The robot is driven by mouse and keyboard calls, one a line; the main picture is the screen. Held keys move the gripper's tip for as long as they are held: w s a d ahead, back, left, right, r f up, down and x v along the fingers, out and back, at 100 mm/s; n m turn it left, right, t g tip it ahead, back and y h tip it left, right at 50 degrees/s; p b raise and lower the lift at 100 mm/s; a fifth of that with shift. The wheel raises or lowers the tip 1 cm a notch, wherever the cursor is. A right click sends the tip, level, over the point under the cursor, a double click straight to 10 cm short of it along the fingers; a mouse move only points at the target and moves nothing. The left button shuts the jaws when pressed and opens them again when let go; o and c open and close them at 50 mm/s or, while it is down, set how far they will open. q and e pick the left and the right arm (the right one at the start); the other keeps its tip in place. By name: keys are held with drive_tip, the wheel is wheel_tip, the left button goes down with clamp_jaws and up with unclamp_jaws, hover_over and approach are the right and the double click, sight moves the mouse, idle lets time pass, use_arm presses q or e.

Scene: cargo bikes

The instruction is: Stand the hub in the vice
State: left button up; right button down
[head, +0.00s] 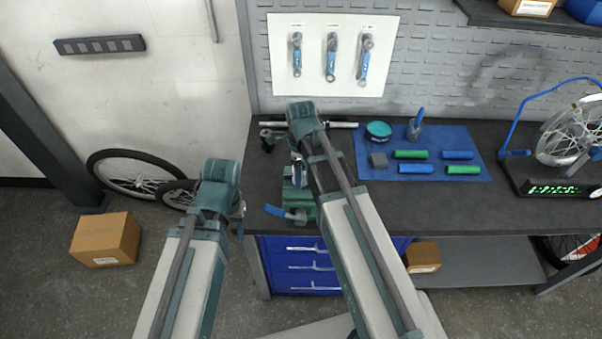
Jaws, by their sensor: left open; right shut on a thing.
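The green vice (303,207) with a blue handle (286,214) stands at the bench's front edge, left of the blue mat; my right arm covers part of it. My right gripper (297,172) is just above the vice, mostly hidden by its own wrist and forearm. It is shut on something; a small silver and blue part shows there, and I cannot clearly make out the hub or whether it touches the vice. My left gripper (239,210) is open, low at the left, beside the bench's left front corner and left of the vice.
A silver bar (340,124) lies behind my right wrist. The blue mat (468,137) holds grips, a teal tin (378,131) and small items. A wheel in a stand (570,140) is at the right. Spanners hang on a white board (283,80). A cardboard box (105,240) is on the floor.

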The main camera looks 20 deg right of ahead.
unclamp_jaws()
wheel_tip(320, 180, up, 14)
drive_tip(key=p, duration=1.4)
drive_tip(key=shift+f, duration=0.1)
